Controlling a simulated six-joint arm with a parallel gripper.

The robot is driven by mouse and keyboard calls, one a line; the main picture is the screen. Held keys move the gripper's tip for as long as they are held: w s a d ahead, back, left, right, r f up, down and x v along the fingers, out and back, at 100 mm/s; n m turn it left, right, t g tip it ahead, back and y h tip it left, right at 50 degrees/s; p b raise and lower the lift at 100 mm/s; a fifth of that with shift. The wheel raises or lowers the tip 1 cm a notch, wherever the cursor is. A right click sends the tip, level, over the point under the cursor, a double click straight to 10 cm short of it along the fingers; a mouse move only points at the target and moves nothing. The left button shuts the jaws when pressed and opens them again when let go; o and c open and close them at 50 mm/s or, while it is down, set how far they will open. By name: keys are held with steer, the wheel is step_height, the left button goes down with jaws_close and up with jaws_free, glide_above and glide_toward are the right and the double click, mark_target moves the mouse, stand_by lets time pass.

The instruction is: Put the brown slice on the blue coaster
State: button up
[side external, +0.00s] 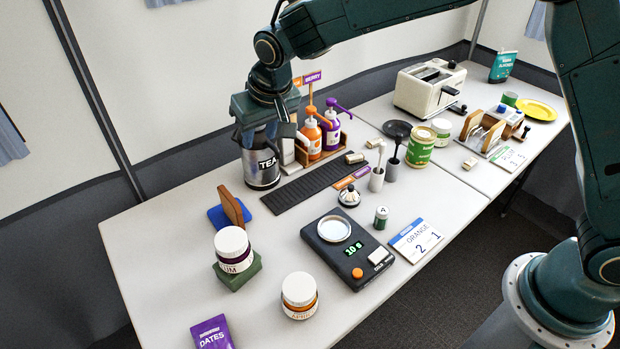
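A brown slice (230,206) stands on edge, tilted, at the blue coaster (217,217) on the left part of the table. Its lower edge appears to rest on the coaster, though the exact contact is hard to make out. My gripper (263,135) points down at the top of the steel TEA canister (262,170), to the right of and behind the slice, and is apart from the slice. I see no slice in it. The gripper overlaps the canister's top in this view, so its finger gap is unclear.
A plum jar (232,250) on a green block stands in front of the coaster. A black scale (322,262) reads 10 g. A dark ribbed mat (318,187), pump bottles (312,138), a toaster (428,90) and a rack of slices (493,143) lie right.

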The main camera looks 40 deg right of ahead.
steer(key=s+d+r, duration=1.2)
steer(key=s+d, duration=0.6)
steer(key=s, duration=0.7)
steer(key=s+d+f+t, duration=0.1)
steer(key=s+d, duration=0.2)
steer(key=s, duration=0.7)
steer(key=shift+d+f, duration=0.25)
steer(key=shift+d, duration=0.05)
